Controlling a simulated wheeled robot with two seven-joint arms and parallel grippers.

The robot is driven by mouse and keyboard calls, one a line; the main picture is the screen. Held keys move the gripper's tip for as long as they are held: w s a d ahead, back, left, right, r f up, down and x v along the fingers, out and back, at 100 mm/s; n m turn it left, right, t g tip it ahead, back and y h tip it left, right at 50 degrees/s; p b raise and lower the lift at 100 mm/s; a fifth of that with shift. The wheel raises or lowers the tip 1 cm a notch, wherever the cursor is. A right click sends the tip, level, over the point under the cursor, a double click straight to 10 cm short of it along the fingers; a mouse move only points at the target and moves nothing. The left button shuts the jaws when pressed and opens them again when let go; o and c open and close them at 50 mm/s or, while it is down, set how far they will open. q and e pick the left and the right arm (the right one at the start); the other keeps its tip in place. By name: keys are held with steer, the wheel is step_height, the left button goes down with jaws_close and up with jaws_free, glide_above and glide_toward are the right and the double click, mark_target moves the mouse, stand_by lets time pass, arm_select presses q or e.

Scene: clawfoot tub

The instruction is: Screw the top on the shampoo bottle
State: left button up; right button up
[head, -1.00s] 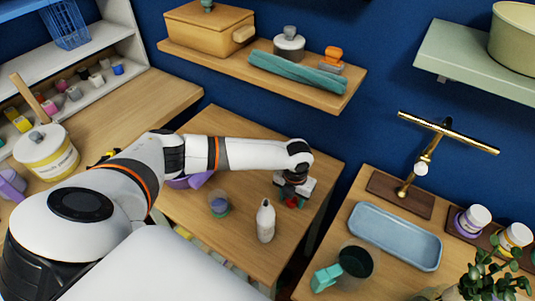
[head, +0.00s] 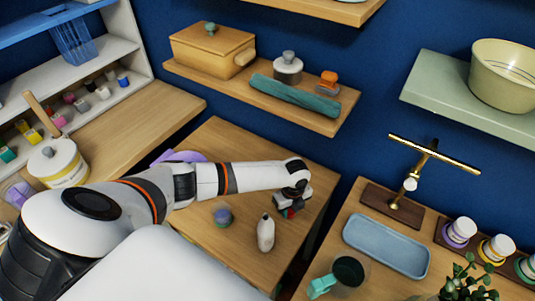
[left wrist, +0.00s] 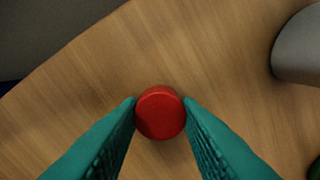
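The shampoo bottle appears to be the white bottle (head: 265,233) standing upright on the middle wooden table, with a narrow neck at its top. My left gripper (head: 291,208) is low over the same table, just right of and behind the bottle. In the left wrist view its two teal fingertips (left wrist: 160,106) touch both sides of a round red cap (left wrist: 160,112), seen from above. Whether the cap rests on the wood or hangs just above it I cannot tell. A pale grey rounded thing at the right edge of that view may be the bottle. My right gripper is not in view.
A purple item (head: 180,157) lies behind my arm. On the right counter are a blue tray (head: 388,246), a teal-handled mug (head: 346,272) and jars (head: 460,232). A gap separates table and counter.

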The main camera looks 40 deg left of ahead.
arm_select(q)
steer(key=shift+r, duration=0.15)
steer(key=shift+c, duration=0.4)
steer(key=shift+r+p, duration=2.1)
steer(key=shift+r, duration=0.25)
steer(key=shift+w+r, duration=0.1)
